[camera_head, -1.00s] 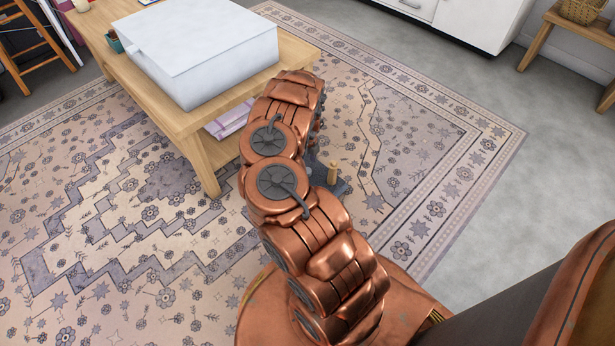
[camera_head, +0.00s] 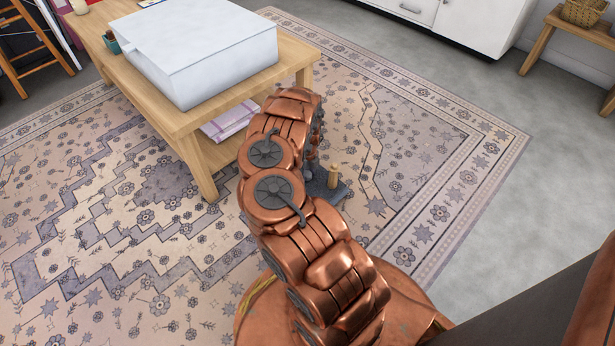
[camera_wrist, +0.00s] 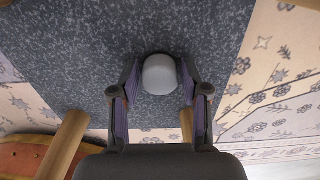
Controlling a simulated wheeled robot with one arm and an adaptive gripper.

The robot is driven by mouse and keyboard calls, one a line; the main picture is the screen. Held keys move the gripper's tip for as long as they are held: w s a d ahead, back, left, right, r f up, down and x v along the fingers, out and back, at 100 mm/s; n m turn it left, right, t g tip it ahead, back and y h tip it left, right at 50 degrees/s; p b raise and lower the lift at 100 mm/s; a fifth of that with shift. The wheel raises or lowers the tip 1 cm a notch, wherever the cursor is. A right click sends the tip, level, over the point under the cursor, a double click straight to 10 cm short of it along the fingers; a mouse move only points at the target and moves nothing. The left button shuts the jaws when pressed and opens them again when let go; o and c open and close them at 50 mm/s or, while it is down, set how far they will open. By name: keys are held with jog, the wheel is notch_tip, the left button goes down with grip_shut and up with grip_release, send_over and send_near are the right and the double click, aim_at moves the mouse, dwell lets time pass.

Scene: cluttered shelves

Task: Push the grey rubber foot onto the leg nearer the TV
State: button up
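In the wrist view the grey rubber foot (camera_wrist: 160,74) is a pale rounded cap between my fingertips. My gripper (camera_wrist: 160,80) is closed against both its sides with purple pads. Beyond it is a dark speckled board (camera_wrist: 75,60). A wooden leg (camera_wrist: 62,146) rises at lower left, and another (camera_wrist: 187,124) is partly hidden by the right finger. I cannot tell whether a leg is under the foot. In the head view the board (camera_head: 338,193) lies on the rug with one upright leg (camera_head: 333,174) showing. My arm hides the gripper and foot there.
A wooden low table (camera_head: 201,123) with a large white box (camera_head: 205,50) stands left of my arm, with folded cloth (camera_head: 230,120) on its lower shelf. The patterned rug (camera_head: 440,150) is clear to the right. A white cabinet (camera_head: 470,20) stands at the back.

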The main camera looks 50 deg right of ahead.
grip_shut()
jog(key=shift+r+p, duration=2.5)
jog(key=shift+p, duration=0.35)
jog(key=shift+c, duration=0.7)
grip_release()
jog(key=c, duration=0.6)
